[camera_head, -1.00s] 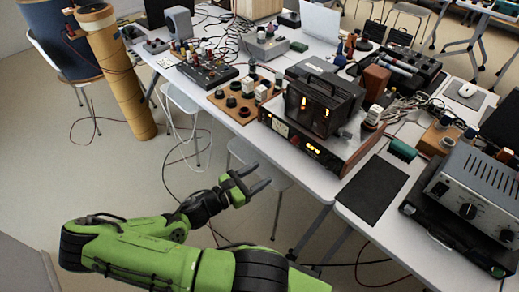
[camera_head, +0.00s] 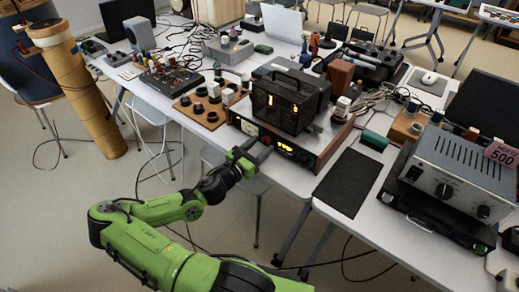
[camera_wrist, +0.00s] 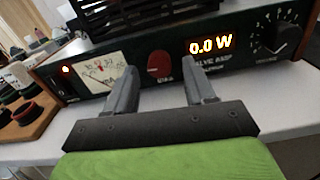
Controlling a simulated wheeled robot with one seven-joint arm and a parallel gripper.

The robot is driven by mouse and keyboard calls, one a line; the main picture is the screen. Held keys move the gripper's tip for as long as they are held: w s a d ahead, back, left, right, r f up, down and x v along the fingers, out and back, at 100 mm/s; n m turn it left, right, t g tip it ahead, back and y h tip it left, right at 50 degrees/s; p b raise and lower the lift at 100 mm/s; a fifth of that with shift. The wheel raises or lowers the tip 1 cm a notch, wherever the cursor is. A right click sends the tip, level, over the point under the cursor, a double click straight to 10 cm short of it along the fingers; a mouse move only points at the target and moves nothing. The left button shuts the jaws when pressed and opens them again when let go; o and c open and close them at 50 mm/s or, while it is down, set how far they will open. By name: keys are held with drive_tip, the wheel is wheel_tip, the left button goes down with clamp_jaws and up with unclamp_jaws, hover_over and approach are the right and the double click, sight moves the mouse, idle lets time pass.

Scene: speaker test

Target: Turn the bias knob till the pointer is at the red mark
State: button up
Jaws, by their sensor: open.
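The valve amp (camera_head: 332,148) stands at the table's front edge, its front panel facing my gripper (camera_head: 260,148). In the wrist view the panel carries a pale meter (camera_wrist: 101,77) at left, a red knob (camera_wrist: 158,66) in the middle and a lit display reading 0.0 W (camera_wrist: 211,45). The small label under the red knob is blurred but looks like "BIAS". My gripper (camera_wrist: 160,68) is open, its fingers to the left and right of the red knob; I cannot tell whether they touch it. The meter shows reddish marks; its pointer's exact reading is too small to tell.
A black knob with a dial scale (camera_wrist: 282,38) sits at the panel's right. A dark caged unit (camera_head: 290,100) stands on the amp. A wooden board with black parts (camera_head: 205,112) is to the left. A black mat (camera_head: 349,183) lies to the right.

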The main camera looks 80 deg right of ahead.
drive_tip(key=shift+d, duration=0.1)
clamp_jaws()
idle(0.4)
drive_tip(key=m, duration=0.5)
drive_tip(key=shift+m+p, duration=0.3)
drive_tip(key=m+b, duration=0.1)
drive_tip(key=m, duration=0.4)
drive_tip(key=shift+f+m, duration=0.1)
drive_tip(key=shift+m, duration=0.2)
drive_tip(key=m+b, duration=0.1)
drive_tip(key=m, duration=0.4)
drive_tip(key=shift+w, duration=0.1)
drive_tip(key=m, duration=0.5)
drive_tip(key=shift+m, duration=0.4)
